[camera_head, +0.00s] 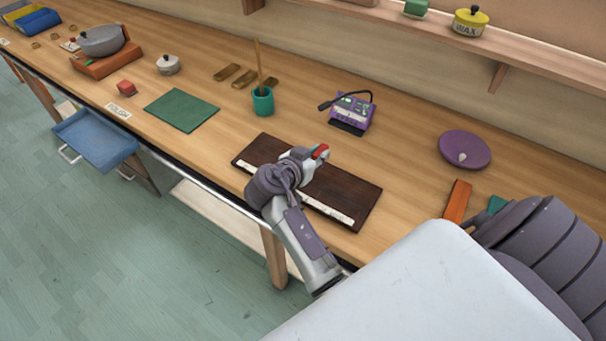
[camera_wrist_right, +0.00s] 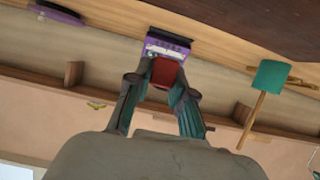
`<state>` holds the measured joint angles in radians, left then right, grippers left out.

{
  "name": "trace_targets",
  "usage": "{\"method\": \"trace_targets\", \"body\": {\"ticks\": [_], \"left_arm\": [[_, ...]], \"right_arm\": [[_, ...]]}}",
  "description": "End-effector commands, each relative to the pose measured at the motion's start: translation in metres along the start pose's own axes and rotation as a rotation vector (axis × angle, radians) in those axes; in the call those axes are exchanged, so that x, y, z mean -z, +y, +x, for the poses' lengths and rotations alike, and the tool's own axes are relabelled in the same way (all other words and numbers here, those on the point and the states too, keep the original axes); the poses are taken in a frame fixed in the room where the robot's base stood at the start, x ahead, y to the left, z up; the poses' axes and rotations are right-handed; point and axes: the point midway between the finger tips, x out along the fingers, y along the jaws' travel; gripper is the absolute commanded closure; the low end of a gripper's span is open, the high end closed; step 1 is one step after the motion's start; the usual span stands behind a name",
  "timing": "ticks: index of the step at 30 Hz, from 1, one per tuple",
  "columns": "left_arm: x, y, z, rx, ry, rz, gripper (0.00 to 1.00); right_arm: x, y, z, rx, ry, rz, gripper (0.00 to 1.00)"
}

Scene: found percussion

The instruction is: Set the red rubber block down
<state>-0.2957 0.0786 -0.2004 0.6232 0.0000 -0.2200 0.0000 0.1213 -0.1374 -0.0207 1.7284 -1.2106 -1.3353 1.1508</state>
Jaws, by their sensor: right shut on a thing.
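The red rubber block (camera_head: 321,152) is between the fingertips of my right gripper (camera_head: 312,154). In the right wrist view the block (camera_wrist_right: 165,72) shows between the two fingers, and the right gripper (camera_wrist_right: 160,90) is shut on it. In the head view the gripper and block appear over the dark brown board (camera_head: 345,189) on the workbench. The board also shows at the top right of the wrist view (camera_wrist_right: 270,22). I cannot tell the exact height of the block above it. My left gripper is not in view.
A purple device (camera_head: 351,112) stands behind the board, a teal cup with a stick (camera_head: 263,101) to its left, a purple disc (camera_head: 465,149) to its right. Bare bench surrounds the board.

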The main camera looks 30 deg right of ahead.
Motion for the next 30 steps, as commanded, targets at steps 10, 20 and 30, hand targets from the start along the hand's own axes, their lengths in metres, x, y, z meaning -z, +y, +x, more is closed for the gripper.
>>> {"method": "trace_targets", "body": {"ticks": [10, 20, 30], "left_arm": [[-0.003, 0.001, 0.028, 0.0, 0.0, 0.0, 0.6], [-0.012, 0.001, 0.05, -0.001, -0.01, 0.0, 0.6], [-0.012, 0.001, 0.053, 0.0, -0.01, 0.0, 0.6]], "right_arm": [[-0.03, -0.031, -0.006, 0.0, 0.001, -0.001, 1.0], [-0.065, -0.031, 0.008, 0.002, 0.001, -0.002, 1.0], [-0.067, -0.031, 0.009, 0.002, 0.0, -0.001, 1.0]]}}
